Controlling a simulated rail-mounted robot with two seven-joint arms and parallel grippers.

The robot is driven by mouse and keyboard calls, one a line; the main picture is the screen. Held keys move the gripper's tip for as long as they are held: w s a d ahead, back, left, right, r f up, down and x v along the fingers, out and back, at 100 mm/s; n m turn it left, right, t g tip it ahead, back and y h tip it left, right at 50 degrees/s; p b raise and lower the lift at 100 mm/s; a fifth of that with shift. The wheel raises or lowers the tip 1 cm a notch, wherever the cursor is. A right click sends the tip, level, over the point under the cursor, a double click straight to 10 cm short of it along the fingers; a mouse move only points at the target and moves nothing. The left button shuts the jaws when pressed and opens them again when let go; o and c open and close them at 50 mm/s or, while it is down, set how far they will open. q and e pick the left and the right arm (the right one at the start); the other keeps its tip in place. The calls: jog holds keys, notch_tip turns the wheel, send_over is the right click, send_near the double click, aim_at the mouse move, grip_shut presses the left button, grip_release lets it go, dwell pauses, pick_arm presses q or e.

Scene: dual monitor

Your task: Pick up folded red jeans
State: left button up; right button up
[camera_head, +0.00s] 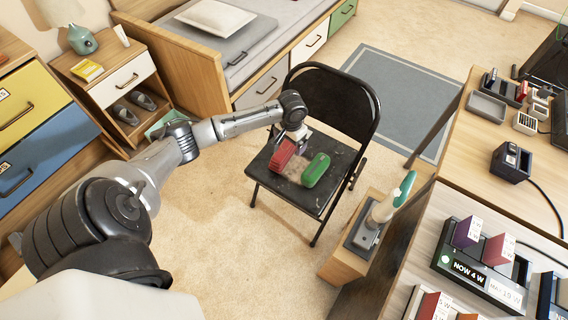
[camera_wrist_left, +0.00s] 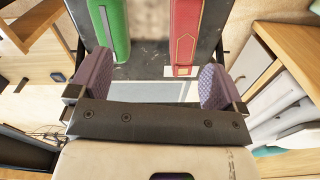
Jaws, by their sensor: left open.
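A red folded bundle (camera_head: 283,157), the only candidate for the red jeans, lies on the seat of a black folding chair (camera_head: 318,202). In the left wrist view the red bundle (camera_wrist_left: 186,36) shows a gold line and sits at the top right. A green rolled bundle (camera_head: 316,170) lies beside it, at the top left in the wrist view (camera_wrist_left: 113,28). My left gripper (camera_head: 301,143) is above the seat, close to the red bundle. In the wrist view its two purple pads (camera_wrist_left: 157,84) are spread wide with nothing between them. My right gripper is not seen.
The chair's backrest (camera_head: 340,82) rises behind the gripper. A bed with drawers (camera_head: 258,90) stands behind it. A small wooden stand (camera_head: 348,262) is to its right, near the desk (camera_head: 488,160). A nightstand (camera_head: 105,66) is at left. Carpet in front is clear.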

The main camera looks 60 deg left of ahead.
aim_at(284, 145)
pick_arm(q)
jog(key=w+a+f+n+b, duration=0.2)
jog(key=a+b, duration=0.4)
jog(key=a, duration=0.2)
jog(key=shift+n, duration=0.3)
jog(key=f+b, duration=0.2)
jog(key=f, duration=0.2)
jog(key=f+b, duration=0.1)
jog(key=f, duration=0.3)
jog(key=shift+d+f+b, duration=0.2)
jog(key=shift+f+b, duration=0.1)
jog(key=shift+b, duration=0.05)
notch_tip(284, 145, down, 5)
jog(key=b, duration=0.4)
jog(key=shift+d+f, duration=0.1)
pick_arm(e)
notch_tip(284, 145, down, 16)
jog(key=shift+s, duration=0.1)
pick_arm(q)
jog(key=shift+c, duration=0.8)
jog(key=c, duration=1)
jog(key=shift+c, duration=0.6)
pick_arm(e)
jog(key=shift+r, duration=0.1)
